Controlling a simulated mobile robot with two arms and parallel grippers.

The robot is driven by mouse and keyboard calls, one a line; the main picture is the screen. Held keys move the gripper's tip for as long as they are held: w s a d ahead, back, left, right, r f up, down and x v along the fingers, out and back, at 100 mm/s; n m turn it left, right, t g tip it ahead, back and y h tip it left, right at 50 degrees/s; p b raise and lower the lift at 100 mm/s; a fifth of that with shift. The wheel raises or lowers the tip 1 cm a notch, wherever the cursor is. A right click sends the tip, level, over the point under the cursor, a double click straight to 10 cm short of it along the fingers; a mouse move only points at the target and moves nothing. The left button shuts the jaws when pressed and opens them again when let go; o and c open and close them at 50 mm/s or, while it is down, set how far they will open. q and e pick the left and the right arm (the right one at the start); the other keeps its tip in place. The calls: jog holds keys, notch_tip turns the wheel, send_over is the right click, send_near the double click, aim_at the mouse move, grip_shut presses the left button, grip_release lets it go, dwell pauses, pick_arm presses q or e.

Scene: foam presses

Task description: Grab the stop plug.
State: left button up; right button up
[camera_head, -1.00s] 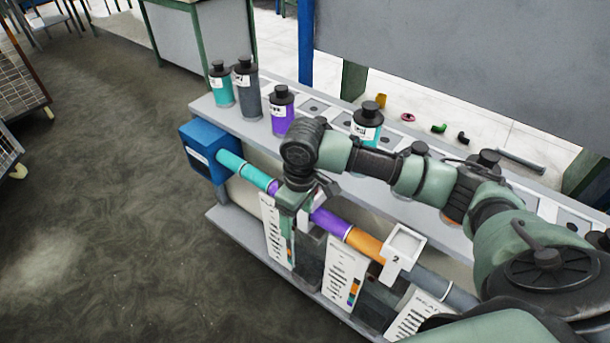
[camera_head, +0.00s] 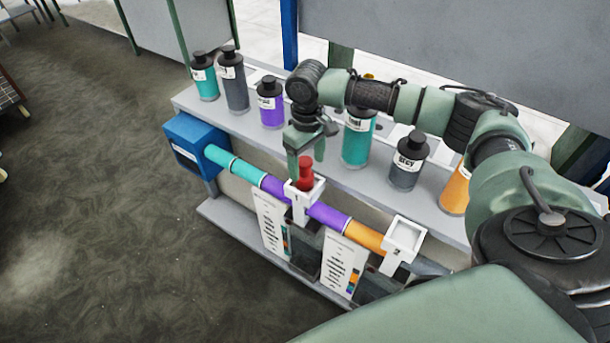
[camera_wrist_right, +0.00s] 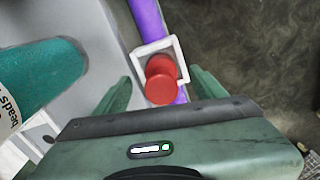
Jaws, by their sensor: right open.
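The red stop plug (camera_head: 305,172) stands in a white square holder (camera_head: 291,188) on the coloured pipe. In the right wrist view the plug (camera_wrist_right: 163,80) shows its round red head inside the white frame (camera_wrist_right: 180,47). My right gripper (camera_head: 306,158) is open and points down at the plug from above. In the right wrist view its two green fingers (camera_wrist_right: 160,90) lie on either side of the plug, with gaps. Whether the fingertips reach down to the plug's height is hard to tell. My left gripper is not in view.
A second white holder (camera_head: 405,238), empty, sits further right on the pipe. Several labelled bottles, such as the purple one (camera_head: 270,103) and the grey one (camera_head: 407,165), stand on the shelf behind. A blue box (camera_head: 190,143) is at the pipe's left end.

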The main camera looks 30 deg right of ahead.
aim_at(305, 171)
jog(key=f, duration=0.3)
jog(key=shift+w+a+f+p, duration=0.1)
jog(key=shift+w+f+p, duration=0.15)
jog(key=shift+w+p, duration=0.1)
jog(key=shift+w+f, duration=0.1)
jog(key=shift+f, duration=0.05)
jog(key=shift+c, duration=0.3)
grip_shut()
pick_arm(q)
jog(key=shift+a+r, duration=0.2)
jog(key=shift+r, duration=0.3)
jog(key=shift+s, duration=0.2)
pick_arm(e)
jog(key=shift+r, duration=0.25)
